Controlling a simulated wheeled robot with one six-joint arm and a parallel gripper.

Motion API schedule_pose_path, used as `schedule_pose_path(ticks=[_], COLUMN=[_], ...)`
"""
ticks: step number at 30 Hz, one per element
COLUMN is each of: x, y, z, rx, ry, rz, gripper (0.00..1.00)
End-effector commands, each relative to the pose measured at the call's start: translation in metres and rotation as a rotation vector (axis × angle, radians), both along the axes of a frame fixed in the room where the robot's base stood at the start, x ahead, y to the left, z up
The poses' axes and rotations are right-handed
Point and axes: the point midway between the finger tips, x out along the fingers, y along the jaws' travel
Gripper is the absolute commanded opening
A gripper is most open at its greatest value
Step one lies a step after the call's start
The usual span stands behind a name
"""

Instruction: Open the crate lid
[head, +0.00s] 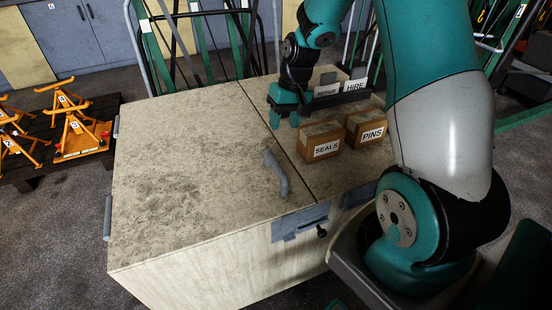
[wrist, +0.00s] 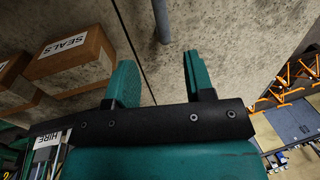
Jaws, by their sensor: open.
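The crate (head: 190,270) is a large pale box with a stained top. Its lid (head: 180,170) lies flat and closed, left of a dark seam across the top. A grey bar handle (head: 277,172) stands on the lid near the seam; its end also shows in the wrist view (wrist: 162,20), beyond the fingertips. My gripper (head: 284,118) is open and empty, pointing down over the top near the seam, behind the handle and apart from it. In the wrist view the two teal fingers (wrist: 160,72) are spread, with bare crate top between them.
Boxes marked SEALS (head: 320,141) and PINS (head: 366,125) stand on the fixed right part of the top. A black card holder (head: 343,97) stands behind them. Orange stands (head: 75,130) sit on a dark pallet at left. The lid's surface is otherwise clear.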

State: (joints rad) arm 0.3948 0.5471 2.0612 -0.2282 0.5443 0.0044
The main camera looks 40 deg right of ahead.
Motion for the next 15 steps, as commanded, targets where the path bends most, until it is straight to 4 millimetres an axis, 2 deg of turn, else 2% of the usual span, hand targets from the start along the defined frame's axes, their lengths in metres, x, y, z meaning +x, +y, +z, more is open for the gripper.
schedule_pose_path(ticks=[1,9,15], x=[-0.001,0.002,0.005], y=[0.003,0.015,0.022], z=[-0.013,-0.074,-0.107], rx=[0.003,0.002,0.001], ry=[0.006,0.005,0.002], rz=[0.002,0.003,0.003], gripper=[0.48,0.48,0.48])
